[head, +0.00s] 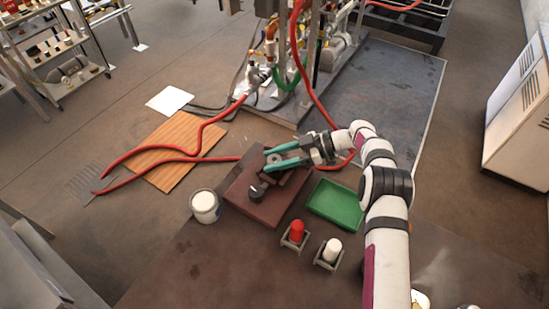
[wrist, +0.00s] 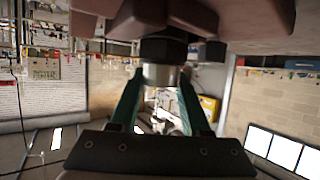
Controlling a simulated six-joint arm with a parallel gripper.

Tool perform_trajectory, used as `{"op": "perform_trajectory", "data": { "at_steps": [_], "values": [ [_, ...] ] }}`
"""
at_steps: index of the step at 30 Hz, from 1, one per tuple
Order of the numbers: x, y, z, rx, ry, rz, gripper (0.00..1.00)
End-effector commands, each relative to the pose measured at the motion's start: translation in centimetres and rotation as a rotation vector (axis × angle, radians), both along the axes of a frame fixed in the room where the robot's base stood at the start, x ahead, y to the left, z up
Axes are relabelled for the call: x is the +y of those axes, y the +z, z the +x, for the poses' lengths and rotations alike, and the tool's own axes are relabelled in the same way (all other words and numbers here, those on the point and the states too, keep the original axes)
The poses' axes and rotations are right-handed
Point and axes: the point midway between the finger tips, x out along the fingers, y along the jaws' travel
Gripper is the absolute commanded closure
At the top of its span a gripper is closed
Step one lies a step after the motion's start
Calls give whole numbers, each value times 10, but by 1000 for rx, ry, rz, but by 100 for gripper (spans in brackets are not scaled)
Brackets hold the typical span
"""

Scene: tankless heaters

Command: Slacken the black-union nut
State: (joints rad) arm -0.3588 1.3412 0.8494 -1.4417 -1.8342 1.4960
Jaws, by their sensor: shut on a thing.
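My gripper (head: 269,159), with two teal fingers, reaches over the dark red-brown block (head: 243,203) on the bench. In the wrist view its fingers (wrist: 161,78) close from both sides on a silver collar just below a black hexagonal part (wrist: 163,47). I take this collar to be the black-union nut (wrist: 162,73). In the head view a small grey round part shows between the fingers, too small to make out. A black knob-like fitting (head: 256,191) stands on the block, in front of the fingers. The nut's threads are hidden.
A green tray (head: 336,204) lies right of the block. A red-topped (head: 297,231) and a white-topped piece (head: 332,250) sit in small holders in front. A white-topped can (head: 204,206) stands at the left. Red hoses (head: 200,157) cross behind the block.

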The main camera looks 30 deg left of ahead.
Motion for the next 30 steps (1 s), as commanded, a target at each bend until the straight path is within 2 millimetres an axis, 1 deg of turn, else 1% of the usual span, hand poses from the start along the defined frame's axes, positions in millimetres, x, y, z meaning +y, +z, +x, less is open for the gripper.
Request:
{"op": "perform_trajectory", "data": {
  "at_steps": [11,29,30],
  "values": [
    [0,-1,-1,0,113,1,100],
    [1,0,-1,2,133,2,100],
    [1,0,-1,1,134,3,46]
  ]
}}
